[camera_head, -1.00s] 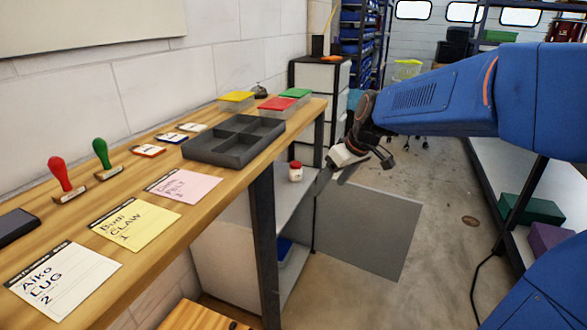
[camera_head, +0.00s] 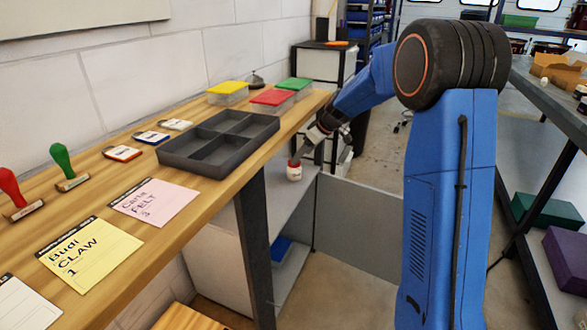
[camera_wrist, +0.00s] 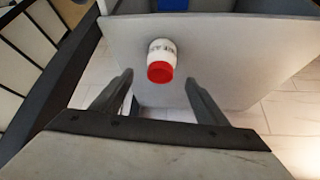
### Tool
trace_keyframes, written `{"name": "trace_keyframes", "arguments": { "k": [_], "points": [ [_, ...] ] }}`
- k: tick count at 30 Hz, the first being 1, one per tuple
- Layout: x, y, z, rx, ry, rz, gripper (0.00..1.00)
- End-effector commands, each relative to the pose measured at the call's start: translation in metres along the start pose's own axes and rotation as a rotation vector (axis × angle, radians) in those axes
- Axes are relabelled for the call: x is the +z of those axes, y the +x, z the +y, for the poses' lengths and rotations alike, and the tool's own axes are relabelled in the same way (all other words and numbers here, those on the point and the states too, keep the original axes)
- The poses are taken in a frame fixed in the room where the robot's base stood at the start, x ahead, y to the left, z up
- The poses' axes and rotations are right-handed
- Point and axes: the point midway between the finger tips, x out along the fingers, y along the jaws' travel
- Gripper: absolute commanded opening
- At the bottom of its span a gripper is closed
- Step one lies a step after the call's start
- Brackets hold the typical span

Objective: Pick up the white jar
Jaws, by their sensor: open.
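The white jar (camera_head: 294,173) with a red lid stands on the grey shelf below the bench top, close to my gripper. In the wrist view the jar (camera_wrist: 161,58) is ahead of the fingers, with its red lid towards the camera. My gripper (camera_wrist: 158,88) is open and empty, and the jar lies just beyond its two fingertips, roughly centred between them. In the head view my gripper (camera_head: 298,160) is beside the top of the jar, and its fingers are partly hidden.
The wooden bench top (camera_head: 185,208) is above and left of the jar. Its dark leg (camera_head: 254,232) stands nearby. A dark divided tray (camera_head: 217,142) and lidded boxes (camera_head: 271,101) sit on top. A grey panel (camera_head: 358,224) borders the shelf.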

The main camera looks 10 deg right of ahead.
Motion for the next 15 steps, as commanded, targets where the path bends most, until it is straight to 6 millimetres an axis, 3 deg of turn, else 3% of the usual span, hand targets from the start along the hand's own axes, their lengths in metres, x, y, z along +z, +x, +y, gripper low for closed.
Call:
{"name": "trace_keyframes", "arguments": {
  "k": [15],
  "points": [
    [-0.004,0.044,-0.002,-0.003,0.0,-0.001,0.67]
  ]
}}
